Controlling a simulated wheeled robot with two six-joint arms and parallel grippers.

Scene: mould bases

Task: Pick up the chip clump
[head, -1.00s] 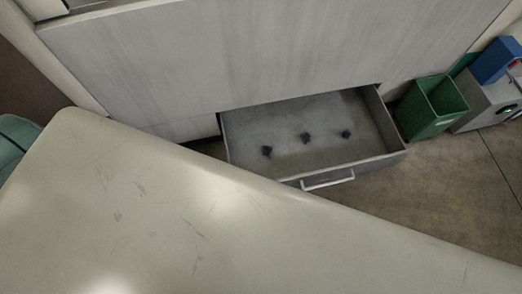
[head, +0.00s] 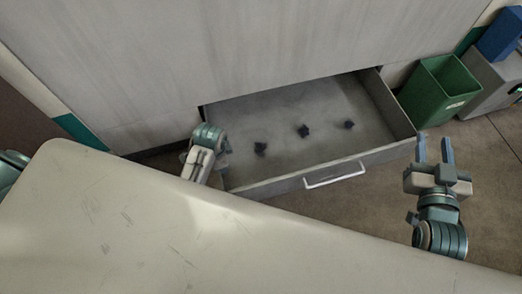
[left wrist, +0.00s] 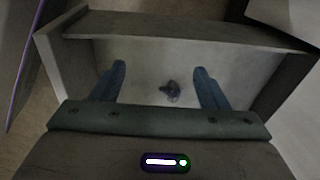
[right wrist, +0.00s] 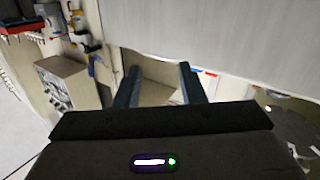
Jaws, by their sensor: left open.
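Three small dark chip clumps lie apart on the floor of the open grey drawer (head: 230,183) in the head view: a left clump (head: 260,149), a middle clump (head: 304,131) and a right clump (head: 348,125). My left gripper (head: 194,178) is at the drawer's left side, its fingers partly hidden. In the left wrist view, my left gripper (left wrist: 160,80) is open and empty, with one clump (left wrist: 171,91) seen between and beyond its fingers. My right gripper (head: 434,148) is open and empty, to the right of the drawer.
A pale scratched worktop (head: 120,225) fills the front. The drawer's handle (head: 335,176) faces it. A green bin (head: 440,90) and a grey box (head: 490,82) with a blue container (head: 499,35) stand to the right. A grey cabinet front (head: 200,50) rises behind.

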